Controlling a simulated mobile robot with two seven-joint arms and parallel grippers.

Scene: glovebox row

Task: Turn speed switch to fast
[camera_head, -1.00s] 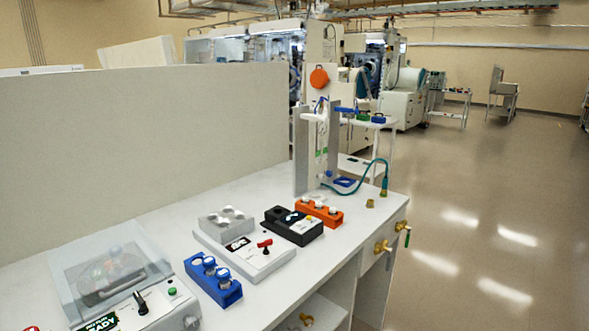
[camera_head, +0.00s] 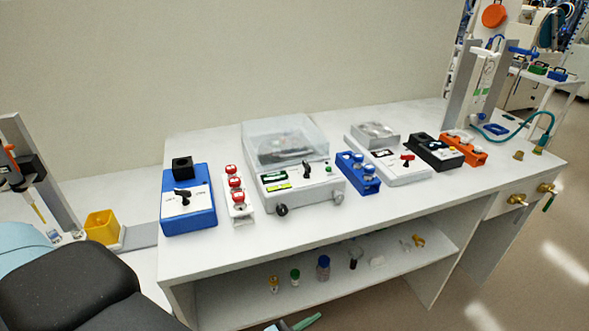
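Several bench devices carry switches, and the labels are too small for me to tell which one is the speed switch. A blue box (camera_head: 201,217) with a black top cup has a black lever switch (camera_head: 183,195) on its white face, with small markings on both sides. A white lidded centrifuge (camera_head: 318,188) has a black lever (camera_head: 306,170) and a green button on its front panel. A flat white device (camera_head: 401,174) with a grey block on top has a red lever (camera_head: 407,159).
Between the devices stand a rack of red-capped tubes (camera_head: 234,195) and a blue rack (camera_head: 357,175). A black block (camera_head: 436,153) and an orange rack (camera_head: 463,149) are further right. The bench's front strip is clear.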

